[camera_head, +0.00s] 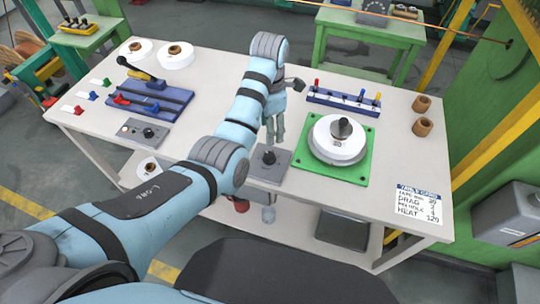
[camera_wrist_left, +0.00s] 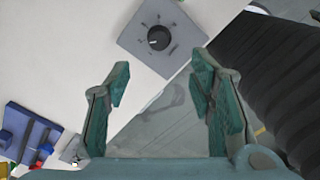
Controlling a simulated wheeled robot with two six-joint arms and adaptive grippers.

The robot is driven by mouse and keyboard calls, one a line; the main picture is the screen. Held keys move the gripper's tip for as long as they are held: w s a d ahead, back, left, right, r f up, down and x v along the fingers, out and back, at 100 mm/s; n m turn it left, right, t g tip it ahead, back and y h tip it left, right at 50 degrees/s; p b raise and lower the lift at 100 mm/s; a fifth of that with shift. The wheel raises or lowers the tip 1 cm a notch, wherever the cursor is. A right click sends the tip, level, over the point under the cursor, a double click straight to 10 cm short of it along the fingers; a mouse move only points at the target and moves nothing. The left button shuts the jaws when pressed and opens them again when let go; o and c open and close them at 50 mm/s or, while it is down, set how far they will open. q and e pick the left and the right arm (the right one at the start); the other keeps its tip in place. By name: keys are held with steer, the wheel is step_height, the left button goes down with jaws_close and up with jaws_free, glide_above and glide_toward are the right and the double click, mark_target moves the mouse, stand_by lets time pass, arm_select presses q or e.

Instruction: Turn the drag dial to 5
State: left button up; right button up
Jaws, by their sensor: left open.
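A grey square plate with a black knob (camera_head: 269,157) sits at the table's front edge in the head view. A similar plate and knob with tick marks around it shows at the top of the left wrist view (camera_wrist_left: 158,38); the tick labels are too small to read. Another grey plate with a small black knob (camera_head: 148,132) lies further left. I cannot tell by label which is the drag dial. My left gripper (camera_head: 274,132) points down just behind the front-edge knob, apart from it. Its fingers (camera_wrist_left: 160,95) are open and empty. My right gripper is not in view.
A green plate bears a round white dial (camera_head: 337,140) right of the front-edge knob. Behind it is a blue rack (camera_head: 343,101) with coloured pegs. A card (camera_head: 418,204) with a DRAG line lies at the right corner. A blue lever block (camera_head: 150,100) stands left.

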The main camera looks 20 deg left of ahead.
mark_target(269, 155)
arm_select(q)
step_height(269, 155, down, 12)
steer(key=shift+f+b, duration=0.2)
steer(key=shift+b, duration=0.25)
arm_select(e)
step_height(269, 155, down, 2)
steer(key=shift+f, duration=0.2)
arm_select(q)
steer(key=shift+a, duration=0.1)
steer(key=c, duration=1.2)
steer(key=shift+o, duration=0.2)
steer(key=shift+r, duration=0.1)
